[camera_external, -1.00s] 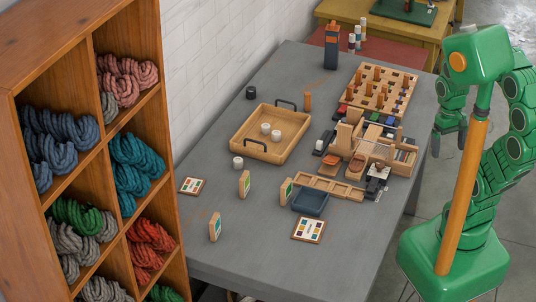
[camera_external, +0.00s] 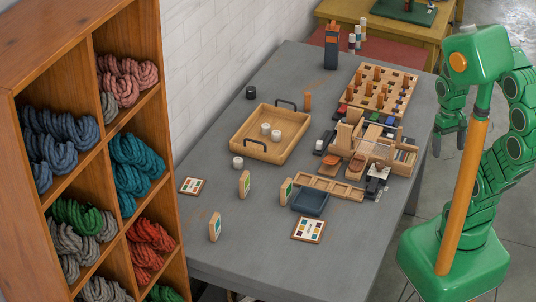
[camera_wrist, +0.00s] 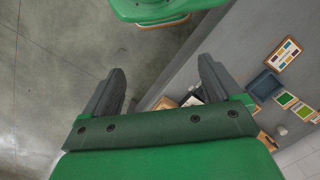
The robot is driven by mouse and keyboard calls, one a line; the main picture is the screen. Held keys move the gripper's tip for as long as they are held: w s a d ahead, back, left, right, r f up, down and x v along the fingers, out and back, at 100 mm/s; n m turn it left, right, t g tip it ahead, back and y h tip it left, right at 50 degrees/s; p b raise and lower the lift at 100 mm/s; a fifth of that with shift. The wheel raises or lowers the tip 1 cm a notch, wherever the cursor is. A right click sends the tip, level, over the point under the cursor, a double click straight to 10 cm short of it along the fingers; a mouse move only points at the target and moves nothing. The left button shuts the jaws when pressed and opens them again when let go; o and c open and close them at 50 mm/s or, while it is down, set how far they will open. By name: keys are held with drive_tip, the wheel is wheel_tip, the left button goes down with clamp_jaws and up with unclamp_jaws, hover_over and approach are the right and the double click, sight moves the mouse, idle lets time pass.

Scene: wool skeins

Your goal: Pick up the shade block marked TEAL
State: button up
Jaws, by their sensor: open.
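Three upright wooden blocks with coloured labels stand on the grey table: one at the front left (camera_external: 215,227) with a green-teal label, one behind it (camera_external: 244,184) with a yellow-green label, and one to the right (camera_external: 286,190) with a green label. Their lettering is too small to read, so I cannot tell which is marked TEAL. Green labelled faces also show at the right of the wrist view (camera_wrist: 285,99). My gripper (camera_external: 449,143) hangs beyond the table's right edge, apart from the blocks. Its two fingers are spread and empty in the wrist view (camera_wrist: 161,72).
A wooden tray (camera_external: 243,146) with handles holds small white pots. A blue-grey tray (camera_external: 310,203) and a colour card (camera_external: 308,229) lie near the blocks. A peg rack (camera_external: 402,99) and wooden fixtures crowd the right side. A wool shelf (camera_external: 168,191) stands left. The table front is clear.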

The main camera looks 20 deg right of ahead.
drive_tip(key=w+a+f+m+t+y, duration=0.1)
drive_tip(key=w+a+f+m+y, duration=0.15)
drive_tip(key=w+a, duration=0.7)
drive_tip(key=w+a+f+m+t+y, duration=0.1)
drive_tip(key=w+a+m+t+y, duration=0.2)
drive_tip(key=a, duration=1.2)
drive_tip(key=w+a+f+m+y, duration=0.2)
drive_tip(key=w+a, duration=0.6)
drive_tip(key=a, duration=0.4)
drive_tip(key=a+f+m+t+y, duration=0.15)
drive_tip(key=a+m, duration=0.25)
drive_tip(key=a, duration=0.4)
drive_tip(key=a+f+m+t+y, duration=0.1)
drive_tip(key=a+f+m, duration=0.2)
drive_tip(key=a, duration=0.6)
drive_tip(key=m+t+y, duration=0.1)
drive_tip(key=m+t, duration=0.1)
drive_tip(key=m, duration=0.4)
approach(217, 218)
wheel_tip(217, 218, up, 4)
drive_tip(key=w, duration=0.2)
drive_tip(key=shift+w+a+f+m+t, duration=0.25)
drive_tip(key=shift+w+a+f+m, duration=0.45)
drive_tip(key=shift+a+f, duration=0.75)
drive_tip(key=shift+w+a+f+m+t, duration=0.3)
drive_tip(key=shift+a+f+m, duration=0.7)
drive_tip(key=shift+a+f, duration=0.45)
drive_tip(key=shift+w+a+f+m+t, duration=0.2)
drive_tip(key=shift+w+a+f+m, duration=0.55)
drive_tip(key=shift+a+f, duration=0.7)
